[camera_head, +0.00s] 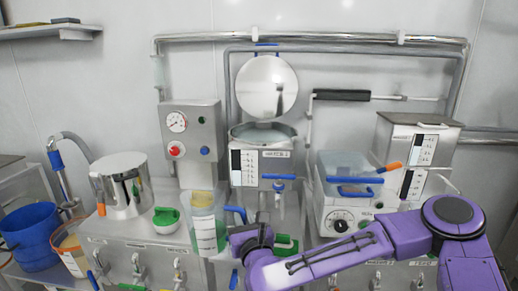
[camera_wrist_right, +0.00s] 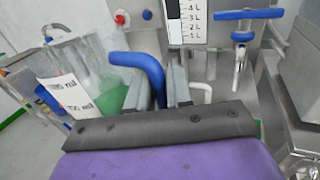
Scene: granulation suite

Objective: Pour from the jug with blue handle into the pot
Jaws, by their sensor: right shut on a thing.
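The jug (camera_head: 205,232) with the blue handle (camera_head: 237,213) is clear, with a white label, and looks roughly upright in front of the steel bench. A yellowish patch shows near its top. My right gripper (camera_head: 252,240) is shut on the blue handle, to the right of the jug. In the right wrist view, the blue handle (camera_wrist_right: 147,72) runs down to the fingers and the jug (camera_wrist_right: 95,70) is at left. An open steel pot (camera_head: 262,133) with a raised round lid stands behind, higher and to the right. My left gripper is not in view.
A shiny steel vessel (camera_head: 125,188) and a green-handled container (camera_head: 167,218) stand left of the jug. A control box (camera_head: 192,135) is behind it. A clear tub (camera_head: 348,175) on a dial unit stands right of the pot.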

